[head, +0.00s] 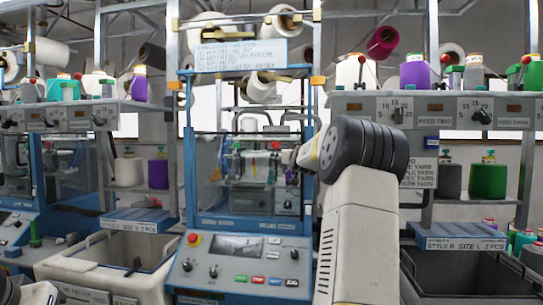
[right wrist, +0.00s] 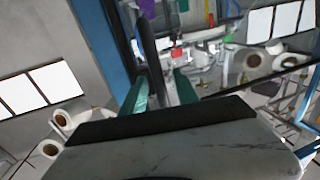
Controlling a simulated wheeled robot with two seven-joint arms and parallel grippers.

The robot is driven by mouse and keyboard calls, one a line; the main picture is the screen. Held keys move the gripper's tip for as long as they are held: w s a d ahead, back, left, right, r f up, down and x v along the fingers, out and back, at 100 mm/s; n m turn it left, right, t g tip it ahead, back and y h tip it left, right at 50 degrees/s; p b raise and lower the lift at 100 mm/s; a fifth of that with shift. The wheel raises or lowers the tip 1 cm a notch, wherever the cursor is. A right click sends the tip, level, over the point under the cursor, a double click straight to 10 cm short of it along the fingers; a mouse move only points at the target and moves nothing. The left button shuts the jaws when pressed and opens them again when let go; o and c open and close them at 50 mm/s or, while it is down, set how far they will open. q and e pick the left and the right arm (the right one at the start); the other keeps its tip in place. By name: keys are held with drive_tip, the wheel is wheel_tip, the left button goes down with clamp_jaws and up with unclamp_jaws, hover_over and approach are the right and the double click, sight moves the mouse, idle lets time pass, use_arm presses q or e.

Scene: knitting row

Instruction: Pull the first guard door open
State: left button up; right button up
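The first guard door (head: 232,205) is the clear panel in a blue frame on the middle knitting machine. It looks shut, with coloured yarns and machine parts behind it. My right arm rises in front of the machine's right side, and its wrist hides that edge of the door. My right gripper (right wrist: 160,95) shows in the right wrist view with two teal fingers apart. A dark upright bar (right wrist: 150,50), which looks like the door handle, stands between the fingers. I see a gap to the right finger; contact on the left is unclear. My left gripper does not show.
Below the door is a blue control panel (head: 240,268) with knobs and buttons. A pale bin (head: 60,262) stands on the left and a dark bin (head: 470,285) on the right. Shelves with yarn cones flank the machine.

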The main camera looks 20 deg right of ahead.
clamp_jaws()
idle(1.3)
